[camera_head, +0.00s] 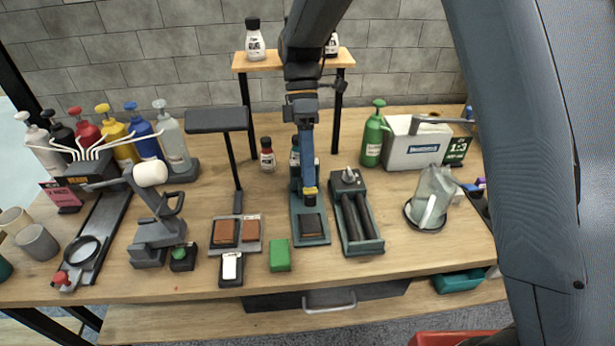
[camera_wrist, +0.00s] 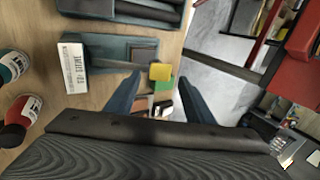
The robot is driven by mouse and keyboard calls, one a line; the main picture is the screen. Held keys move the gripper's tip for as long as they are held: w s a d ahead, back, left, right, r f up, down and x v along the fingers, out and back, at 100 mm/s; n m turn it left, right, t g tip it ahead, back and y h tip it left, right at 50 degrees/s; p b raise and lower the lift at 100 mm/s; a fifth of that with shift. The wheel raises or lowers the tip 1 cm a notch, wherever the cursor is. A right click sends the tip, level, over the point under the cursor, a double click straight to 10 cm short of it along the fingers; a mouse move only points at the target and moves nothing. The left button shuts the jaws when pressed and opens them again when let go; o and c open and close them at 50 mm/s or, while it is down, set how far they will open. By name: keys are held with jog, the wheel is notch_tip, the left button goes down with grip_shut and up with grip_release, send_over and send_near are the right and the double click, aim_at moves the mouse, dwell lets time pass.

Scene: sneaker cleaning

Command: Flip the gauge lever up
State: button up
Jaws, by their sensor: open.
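The gauge has a teal base (camera_head: 311,240) with a dark pad near its front end, standing mid-table. In the wrist view its base (camera_wrist: 98,48) lies at the upper left, with a white lettered label (camera_wrist: 73,68) beside it. Its lever, a thin bar with a yellow tip (camera_wrist: 160,71), lies low along the base. The yellow tip also shows in the head view (camera_head: 310,190). My gripper (camera_wrist: 161,78) is open, its two blue fingers on either side of the yellow tip with gaps. In the head view my gripper (camera_head: 308,180) hides most of the gauge's rear part.
A dark roller tray (camera_head: 352,235) stands close on the right. A green block (camera_head: 280,256) and a tray with brown pads (camera_head: 250,245) are on the left. A lamp-like stand (camera_head: 218,119) rises at the left rear. A shelf (camera_head: 290,62) with bottles stands behind.

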jog(key=shift+b+v, duration=0.8)
jog(key=shift+v, duration=1.95)
